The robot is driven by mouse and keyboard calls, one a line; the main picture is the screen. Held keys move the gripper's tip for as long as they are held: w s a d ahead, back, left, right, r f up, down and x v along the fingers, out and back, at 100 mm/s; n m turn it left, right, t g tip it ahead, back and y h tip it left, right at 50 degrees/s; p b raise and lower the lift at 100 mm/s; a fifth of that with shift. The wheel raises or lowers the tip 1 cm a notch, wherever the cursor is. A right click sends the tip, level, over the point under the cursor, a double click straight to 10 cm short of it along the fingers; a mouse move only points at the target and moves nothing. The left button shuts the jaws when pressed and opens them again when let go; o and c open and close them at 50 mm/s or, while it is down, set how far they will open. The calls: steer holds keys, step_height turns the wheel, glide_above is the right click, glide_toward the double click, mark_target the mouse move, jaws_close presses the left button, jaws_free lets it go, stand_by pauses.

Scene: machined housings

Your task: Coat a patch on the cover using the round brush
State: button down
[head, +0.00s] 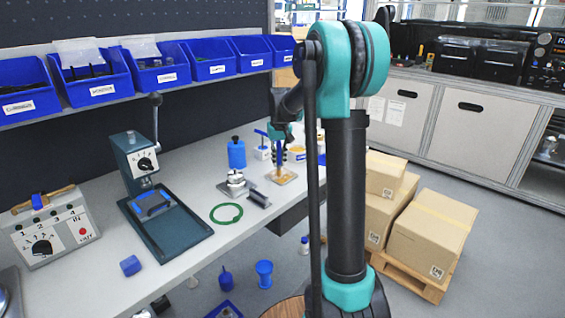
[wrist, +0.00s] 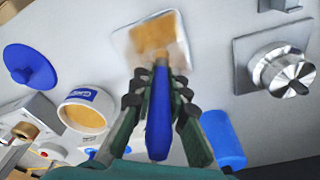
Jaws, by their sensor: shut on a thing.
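My gripper (wrist: 158,88) is shut on the blue-handled round brush (wrist: 159,122), which points away from the wrist camera. The cover (wrist: 125,48), a pale square plate, lies on the bench past the brush tip. An amber coated patch (wrist: 154,38) spreads over its middle. The brush tip is at the patch's near edge; whether it touches is unclear. In the head view the brush (head: 280,157) stands nearly upright over the cover (head: 288,180). An open tub (wrist: 88,110) of amber paste stands left of the gripper in the wrist view.
A metal housing with a round knob (wrist: 283,72) stands right of the cover in the wrist view. A blue bottle (head: 236,153) stands behind it in the head view. A blue lid (wrist: 30,66) lies beyond the tub. A green ring (head: 226,213) and a press (head: 150,200) are further left.

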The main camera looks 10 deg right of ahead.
steer(key=shift+w+a, duration=0.6)
steer(key=shift+w, duration=0.25)
steer(key=shift+w+a, duration=0.55)
steer(key=shift+w, duration=0.25)
steer(key=shift+w+d+f, duration=0.1)
steer(key=shift+w+d, duration=0.25)
steer(key=shift+d, duration=0.15)
steer(key=shift+s+d, duration=0.75)
steer(key=shift+s, duration=0.35)
steer(key=shift+s+d, duration=0.75)
steer(key=shift+s, duration=0.3)
steer(key=shift+s+d, duration=0.75)
steer(key=shift+s, duration=0.35)
steer(key=shift+w+d, duration=0.35)
steer(key=shift+d, duration=0.2)
steer(key=shift+w+a, duration=0.75)
steer(key=shift+w, duration=0.35)
steer(key=shift+w+a, duration=0.8)
steer(key=shift+w, duration=0.25)
steer(key=shift+w+a, duration=0.75)
steer(key=shift+w, duration=0.35)
steer(key=shift+w+d, duration=0.3)
steer(key=shift+d, duration=0.1)
steer(key=shift+w+d, duration=0.1)
steer(key=shift+d, duration=0.05)
steer(key=shift+s+d, duration=0.6)
steer(key=shift+s, duration=0.3)
steer(key=shift+s+d, duration=0.55)
steer(key=shift+s, duration=0.3)
